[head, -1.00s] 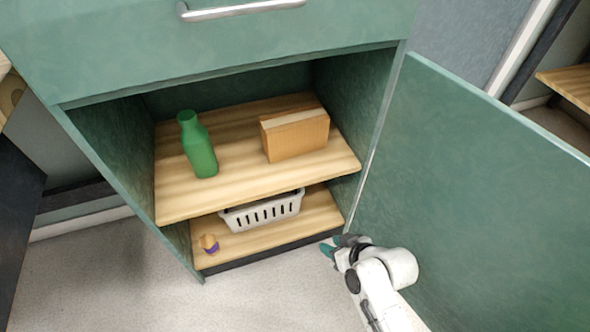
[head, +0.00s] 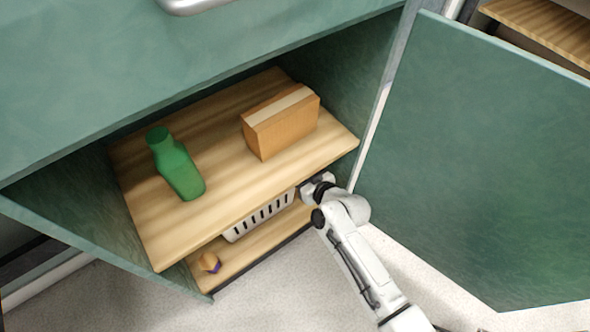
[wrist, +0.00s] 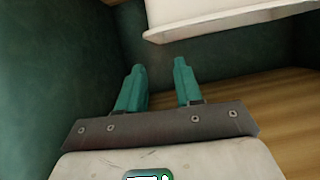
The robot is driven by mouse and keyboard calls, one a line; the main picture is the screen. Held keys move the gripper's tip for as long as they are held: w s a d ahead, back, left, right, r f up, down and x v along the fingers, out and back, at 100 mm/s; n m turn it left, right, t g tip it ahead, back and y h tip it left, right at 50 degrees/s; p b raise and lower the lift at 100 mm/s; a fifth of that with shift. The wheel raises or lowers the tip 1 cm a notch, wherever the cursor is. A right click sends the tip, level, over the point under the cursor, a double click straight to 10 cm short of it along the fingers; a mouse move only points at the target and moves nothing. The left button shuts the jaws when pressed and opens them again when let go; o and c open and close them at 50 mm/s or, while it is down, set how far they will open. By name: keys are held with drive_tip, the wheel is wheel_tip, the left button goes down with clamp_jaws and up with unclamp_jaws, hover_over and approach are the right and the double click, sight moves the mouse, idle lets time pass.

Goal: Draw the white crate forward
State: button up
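The white crate (head: 262,214) with slotted sides sits on the lower shelf of the open cabinet. Its upper and rear parts are hidden under the upper shelf. In the wrist view a white wall with a protruding rim, which looks like the crate (wrist: 225,20), is at the top, beyond the fingertips. My gripper (wrist: 159,66) has its two teal fingers apart with nothing between them. In the head view my wrist is at the crate's right end, by the upper shelf's front edge, and the fingers are hidden. I see no contact with the crate.
The upper shelf (head: 170,235) holds a green bottle (head: 176,165) and a cardboard box (head: 281,122). A small orange and purple item (head: 209,262) sits on the lower shelf (head: 240,255), left of the crate. The open green door (head: 480,160) stands to the right.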

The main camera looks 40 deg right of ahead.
drive_tip(key=b+x, duration=0.3)
drive_tip(key=x, duration=0.6)
drive_tip(key=shift+w+f, duration=0.1)
drive_tip(key=shift+f, duration=0.05)
drive_tip(key=shift+w+f+b, duration=0.2)
drive_tip(key=shift+w+b, duration=0.15)
drive_tip(key=shift+w, duration=0.3)
clamp_jaws()
